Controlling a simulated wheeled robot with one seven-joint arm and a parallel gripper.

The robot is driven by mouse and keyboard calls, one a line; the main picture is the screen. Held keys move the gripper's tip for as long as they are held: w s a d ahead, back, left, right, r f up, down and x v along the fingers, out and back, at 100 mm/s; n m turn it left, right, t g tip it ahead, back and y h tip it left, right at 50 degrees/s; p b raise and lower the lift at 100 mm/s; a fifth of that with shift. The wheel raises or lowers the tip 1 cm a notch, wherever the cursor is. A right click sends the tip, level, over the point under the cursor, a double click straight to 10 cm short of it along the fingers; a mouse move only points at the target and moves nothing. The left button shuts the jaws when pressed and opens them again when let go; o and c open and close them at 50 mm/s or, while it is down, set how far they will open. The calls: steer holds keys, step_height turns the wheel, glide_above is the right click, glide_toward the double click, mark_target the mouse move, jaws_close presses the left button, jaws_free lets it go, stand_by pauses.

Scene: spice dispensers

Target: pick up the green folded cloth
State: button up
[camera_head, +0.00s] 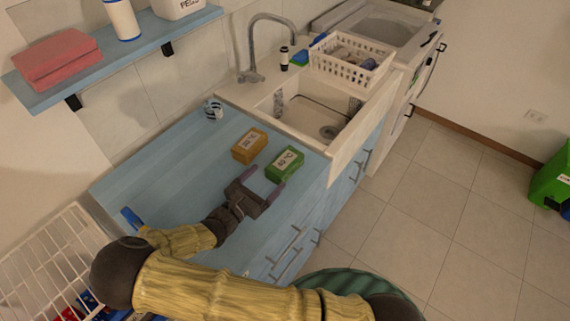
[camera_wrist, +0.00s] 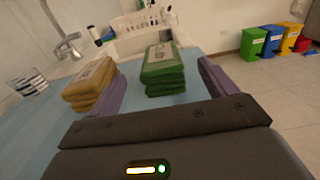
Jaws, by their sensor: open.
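The green folded cloth (camera_head: 285,165) lies on the blue counter near its right front edge, with a pale label on top. In the wrist view the green cloth (camera_wrist: 163,70) stands ahead, between the two purple fingers. My gripper (camera_head: 262,180) is open and empty, just short of the green cloth. One fingertip is close to the cloth's front side; I cannot tell if it touches. An orange-yellow folded cloth (camera_head: 249,145) lies just left of the green one. It also shows in the wrist view (camera_wrist: 91,85), just outside the left finger.
A striped cup (camera_head: 213,109) stands at the back of the counter (camera_head: 150,180). Behind the cloths is a sink (camera_head: 318,115) with a white basket (camera_head: 350,60). A shelf (camera_head: 115,55) with a red folded cloth (camera_head: 55,60) hangs above.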

mark_target(280, 165)
steer(key=shift+f+x, duration=0.2)
steer(key=shift+x, duration=0.75)
steer(key=shift+w+d+f, duration=0.1)
steer(key=shift+w+d, duration=0.15)
steer(key=shift+w, duration=0.1)
steer(key=shift+a, duration=0.1)
steer(key=shift+p, duration=0.3)
steer(key=shift+w+d, duration=0.2)
steer(key=shift+d, duration=0.15)
steer(key=shift+p+x, duration=0.6)
steer(key=shift+x, duration=1.35)
steer(key=shift+w, duration=0.1)
